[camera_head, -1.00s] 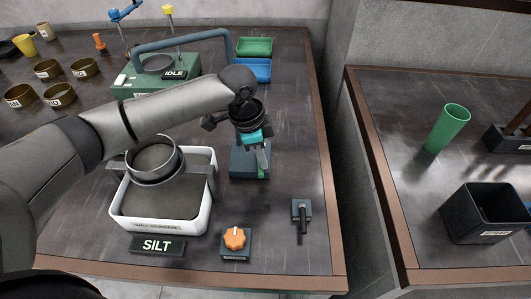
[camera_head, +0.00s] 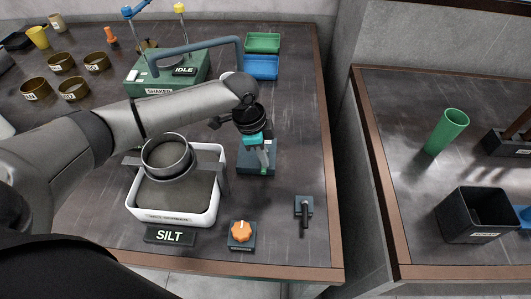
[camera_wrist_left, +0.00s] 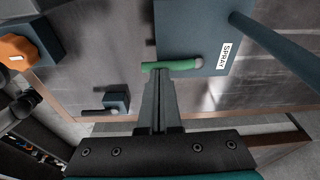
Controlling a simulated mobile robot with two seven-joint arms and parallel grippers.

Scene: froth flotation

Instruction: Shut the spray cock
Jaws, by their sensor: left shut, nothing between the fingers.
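The spray cock is a blue-grey block (camera_wrist_left: 190,25) with a white SPRAY label and a green lever (camera_wrist_left: 168,66) in the left wrist view. The lever lies across the picture along the block's lower edge, pointing left from a grey rounded pivot. In the head view the block (camera_head: 246,169) is partly hidden by my left gripper (camera_head: 264,164). My left gripper is shut and empty. In the left wrist view its fingertips (camera_wrist_left: 158,74) are right at the lever; I cannot tell whether they touch it. My right gripper is not in view.
An orange knob (camera_head: 240,231) and a small black-handled cock (camera_head: 304,207) stand nearer the front edge. A white SILT tray (camera_head: 181,213) with a sieve ring (camera_head: 168,155) lies under my left arm. The green shaker (camera_head: 140,75) stands behind. Bare table shows right of the spray cock.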

